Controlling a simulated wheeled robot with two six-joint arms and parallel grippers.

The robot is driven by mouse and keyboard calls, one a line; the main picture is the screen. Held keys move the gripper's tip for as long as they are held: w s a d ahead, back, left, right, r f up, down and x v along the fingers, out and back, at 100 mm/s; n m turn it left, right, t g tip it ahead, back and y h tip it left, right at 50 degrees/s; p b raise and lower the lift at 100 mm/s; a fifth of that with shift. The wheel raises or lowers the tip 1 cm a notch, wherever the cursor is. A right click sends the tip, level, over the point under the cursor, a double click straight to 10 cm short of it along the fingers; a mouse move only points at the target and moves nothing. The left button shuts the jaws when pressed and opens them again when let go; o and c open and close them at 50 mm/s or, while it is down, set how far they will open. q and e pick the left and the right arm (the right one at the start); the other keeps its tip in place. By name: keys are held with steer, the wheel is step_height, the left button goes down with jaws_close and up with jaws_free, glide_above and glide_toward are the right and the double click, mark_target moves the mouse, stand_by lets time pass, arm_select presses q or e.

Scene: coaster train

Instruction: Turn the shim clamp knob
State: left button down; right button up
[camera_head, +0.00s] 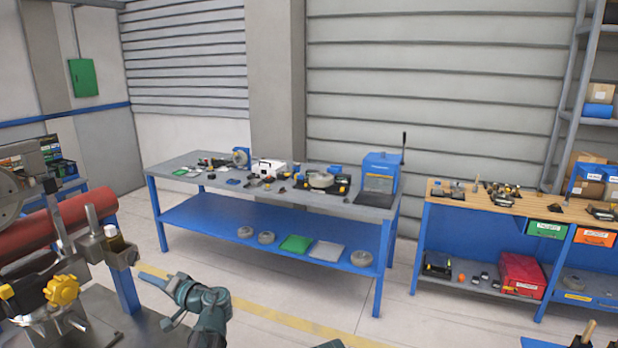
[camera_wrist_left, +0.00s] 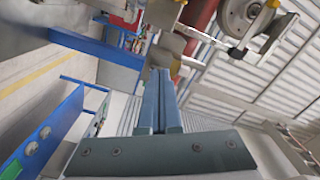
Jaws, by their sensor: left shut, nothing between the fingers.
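A yellow lobed knob (camera_head: 62,290) sits low on the grey machine at the left of the head view, with a smaller yellow part (camera_head: 6,291) to its left. I cannot tell for sure which one is the shim clamp knob. My left gripper (camera_head: 150,277) is to the right of the machine, pointing left, apart from the knob. In the left wrist view its two blue fingers (camera_wrist_left: 161,95) lie together with nothing between them. My right gripper is not in view.
A blue workbench (camera_head: 260,215) stands behind; open floor lies between.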

mark_target(132, 258)
arm_select(q)
steer(key=shift+n, duration=0.4)
steer(key=x, duration=0.7)
stand_by(0.3)
steer(key=shift+w+d+r, duration=0.15)
steer(key=shift+w+d, duration=0.05)
steer(key=shift+w, duration=0.25)
stand_by(0.8)
steer(key=shift+w+d+f+b, duration=0.2)
steer(key=shift+w+f+b, duration=0.2)
steer(key=shift+f+b, duration=0.25)
stand_by(0.6)
steer(key=shift+f, duration=0.1)
stand_by(0.3)
steer(key=shift+s+a+f, duration=0.1)
steer(key=shift+s+f, duration=0.15)
steer(key=shift+f, duration=0.05)
